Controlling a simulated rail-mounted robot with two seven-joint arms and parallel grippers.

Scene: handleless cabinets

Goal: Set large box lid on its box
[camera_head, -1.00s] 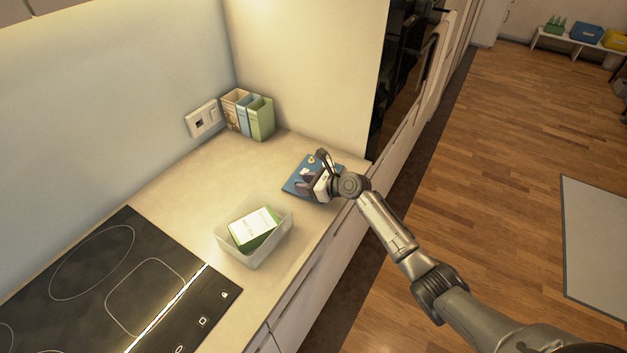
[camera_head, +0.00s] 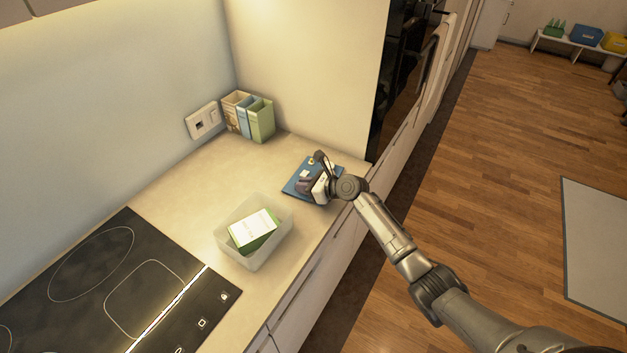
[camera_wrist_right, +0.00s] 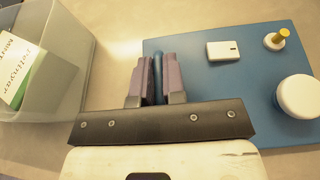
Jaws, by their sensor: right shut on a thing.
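The large box (camera_head: 225,243) is a pale translucent open bin on the counter, holding green-and-white packages. Part of it shows at the left of the right wrist view (camera_wrist_right: 72,62). A flat blue panel, which appears to be the lid (camera_head: 291,187), lies on the counter beyond the box, near the tall cabinet side. My right gripper (camera_head: 307,184) is over the lid's near-left part. In the right wrist view its fingers (camera_wrist_right: 157,75) are shut on a narrow blue upright part at the lid's left edge. My left gripper is not in view.
Book-like holders (camera_head: 248,116) stand at the back wall. A cooktop (camera_head: 120,285) lies left of the box. The counter between box and wall is clear.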

